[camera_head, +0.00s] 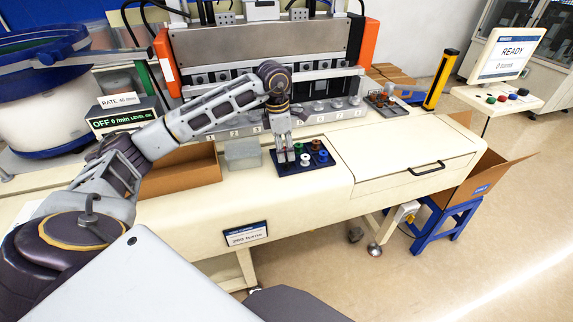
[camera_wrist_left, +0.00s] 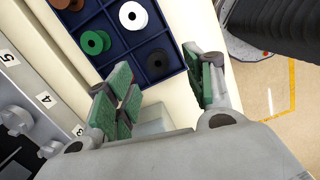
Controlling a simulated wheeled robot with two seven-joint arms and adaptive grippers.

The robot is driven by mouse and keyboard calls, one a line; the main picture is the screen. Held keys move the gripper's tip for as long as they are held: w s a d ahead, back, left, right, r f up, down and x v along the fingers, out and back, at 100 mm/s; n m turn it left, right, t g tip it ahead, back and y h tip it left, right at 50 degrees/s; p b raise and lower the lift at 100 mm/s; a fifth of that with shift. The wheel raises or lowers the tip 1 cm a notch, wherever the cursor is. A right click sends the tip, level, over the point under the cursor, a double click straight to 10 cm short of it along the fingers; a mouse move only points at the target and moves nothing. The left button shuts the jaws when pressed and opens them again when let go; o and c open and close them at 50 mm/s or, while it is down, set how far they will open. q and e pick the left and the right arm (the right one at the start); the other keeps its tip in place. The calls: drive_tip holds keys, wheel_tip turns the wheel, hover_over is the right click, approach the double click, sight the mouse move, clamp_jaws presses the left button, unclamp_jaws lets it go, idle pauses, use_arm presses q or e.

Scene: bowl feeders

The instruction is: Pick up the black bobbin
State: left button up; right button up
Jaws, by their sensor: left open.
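The black bobbin (camera_wrist_left: 157,64) sits in a compartment of the dark blue tray (camera_wrist_left: 112,65) in the left wrist view. My left gripper (camera_wrist_left: 156,61) is open, with its green-padded fingers apart on either side of the black bobbin in that picture; I cannot tell how far above it they are. In the head view my left gripper (camera_head: 285,155) points down over the left part of the tray (camera_head: 318,168). There I cannot make out the black bobbin clearly behind the fingers. My right gripper is not in view.
A white bobbin (camera_wrist_left: 132,16) and a green bobbin (camera_wrist_left: 95,42) lie in neighbouring compartments. A blue bobbin (camera_head: 322,156) is also in the tray. The machine fixtures (camera_head: 318,108) stand behind.

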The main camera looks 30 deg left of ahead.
sight(286, 159)
use_arm(q)
drive_tip(key=shift+f, duration=0.6)
drive_tip(key=f, duration=0.2)
drive_tip(key=f+p, duration=0.1)
drive_tip(key=shift+w+f, duration=0.15)
drive_tip(key=shift+w, duration=0.1)
drive_tip(key=shift+f, duration=0.2)
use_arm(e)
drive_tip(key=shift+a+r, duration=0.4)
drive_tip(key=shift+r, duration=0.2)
use_arm(q)
drive_tip(key=shift+c, duration=0.4)
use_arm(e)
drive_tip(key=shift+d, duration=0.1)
use_arm(q)
drive_tip(key=c, duration=0.9)
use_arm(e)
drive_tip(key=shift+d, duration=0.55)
